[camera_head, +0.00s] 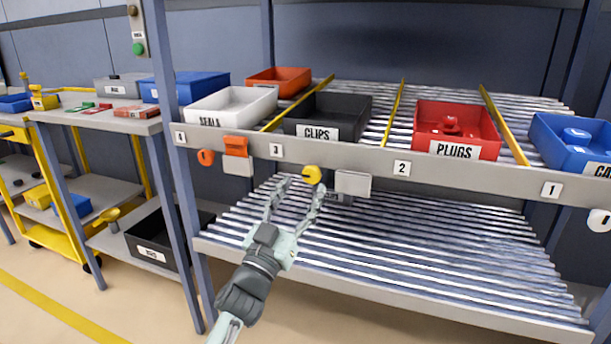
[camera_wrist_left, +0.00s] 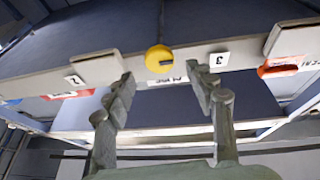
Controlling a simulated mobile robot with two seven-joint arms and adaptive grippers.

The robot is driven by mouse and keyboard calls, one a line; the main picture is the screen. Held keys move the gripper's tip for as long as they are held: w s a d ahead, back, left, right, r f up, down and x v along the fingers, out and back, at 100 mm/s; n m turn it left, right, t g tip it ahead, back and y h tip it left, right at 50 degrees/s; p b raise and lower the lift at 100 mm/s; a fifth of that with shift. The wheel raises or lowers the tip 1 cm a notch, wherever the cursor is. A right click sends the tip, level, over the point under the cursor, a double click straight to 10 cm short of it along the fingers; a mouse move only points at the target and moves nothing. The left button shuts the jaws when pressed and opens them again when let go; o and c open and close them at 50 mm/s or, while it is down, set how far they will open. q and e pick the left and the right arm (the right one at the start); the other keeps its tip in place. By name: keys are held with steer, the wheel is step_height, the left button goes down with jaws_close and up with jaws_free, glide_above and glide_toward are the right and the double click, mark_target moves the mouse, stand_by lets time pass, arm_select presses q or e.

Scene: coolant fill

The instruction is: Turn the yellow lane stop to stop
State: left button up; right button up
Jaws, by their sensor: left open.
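The yellow lane stop (camera_head: 311,174) is a small round knob on the front rail of the flow rack, between the 3 and 2 labels. In the left wrist view the yellow knob (camera_wrist_left: 159,59) shows a dark slot or mark on its face. My left gripper (camera_head: 297,190) is open and empty. Its fingers point up at the rail, just below and around the knob's level, with the knob seen between the fingertips. The fingers in the left wrist view (camera_wrist_left: 164,84) stand apart on either side, and I see no contact. My right gripper is not in view.
An orange knob (camera_head: 206,157) and an orange block (camera_head: 236,146) sit left on the rail. A grey plate (camera_head: 353,184) hangs right of the yellow knob. Bins labelled CLIPS (camera_head: 327,117) and PLUGS (camera_head: 455,129) stand above. The lower roller shelf (camera_head: 400,245) is empty.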

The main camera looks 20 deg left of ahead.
mark_target(310, 175)
arm_select(q)
steer(key=shift+x, duration=2.15)
steer(key=shift+f, duration=0.15)
jaws_close()
